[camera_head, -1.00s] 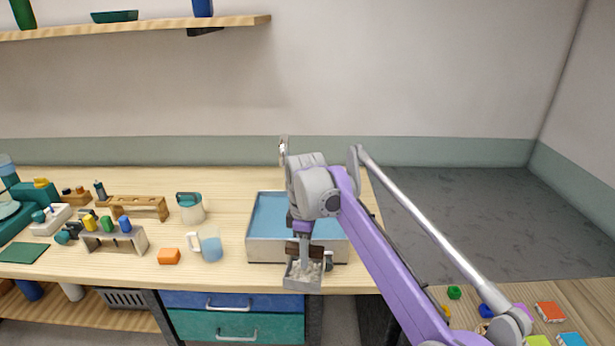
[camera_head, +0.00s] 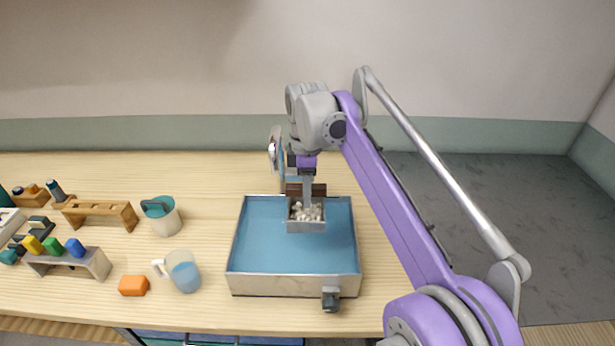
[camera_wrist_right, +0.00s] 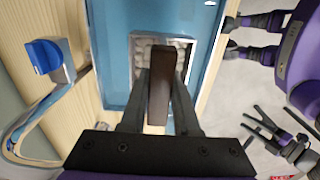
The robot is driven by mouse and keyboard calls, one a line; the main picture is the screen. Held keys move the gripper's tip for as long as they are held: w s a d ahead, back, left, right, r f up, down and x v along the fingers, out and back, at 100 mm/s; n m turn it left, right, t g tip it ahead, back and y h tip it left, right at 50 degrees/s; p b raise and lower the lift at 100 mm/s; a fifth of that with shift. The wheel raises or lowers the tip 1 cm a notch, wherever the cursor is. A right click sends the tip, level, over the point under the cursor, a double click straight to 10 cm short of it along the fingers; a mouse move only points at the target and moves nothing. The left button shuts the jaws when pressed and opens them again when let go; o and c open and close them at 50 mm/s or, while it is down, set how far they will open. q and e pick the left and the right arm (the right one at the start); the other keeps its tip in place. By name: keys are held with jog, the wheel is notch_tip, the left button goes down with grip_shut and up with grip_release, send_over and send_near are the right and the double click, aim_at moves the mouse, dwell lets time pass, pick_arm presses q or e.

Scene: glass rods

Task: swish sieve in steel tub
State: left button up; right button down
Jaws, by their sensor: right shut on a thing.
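The steel tub (camera_head: 245,285) stands on the workbench, filled with blue water. It also shows in the right wrist view (camera_wrist_right: 118,40). The sieve (camera_head: 306,226) is a small square steel basket holding several pale pebble-like pieces, with a dark brown handle block. My right gripper (camera_head: 306,190) is shut on this handle and holds the sieve over the back part of the tub. In the right wrist view the brown handle (camera_wrist_right: 160,85) stands between the two fingers. I cannot tell whether the sieve's bottom touches the water.
A tap on the tub's front (camera_head: 330,300) sticks out near the bench edge. Left of the tub stand a jug of blue liquid (camera_head: 184,272), a teal-lidded pot (camera_head: 162,216), an orange block (camera_head: 133,286) and wooden racks (camera_head: 100,214). A faucet (camera_head: 275,150) rises behind the tub.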

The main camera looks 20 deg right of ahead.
jog(key=shift+s+f+b, duration=0.1)
jog(key=shift+f+b, duration=0.25)
jog(key=shift+f, duration=0.1)
jog(key=f+b, duration=0.3)
jog(key=f, duration=0.1)
jog(key=shift+s, duration=0.2)
pick_arm(q)
notch_tip(320, 180, down, 10)
jog(key=s+b, duration=0.2)
jog(key=b, duration=0.3)
pick_arm(e)
notch_tip(320, 180, down, 10)
pick_arm(q)
jog(key=shift+s+r, duration=0.1)
pick_arm(e)
jog(key=shift+w+a, duration=0.15)
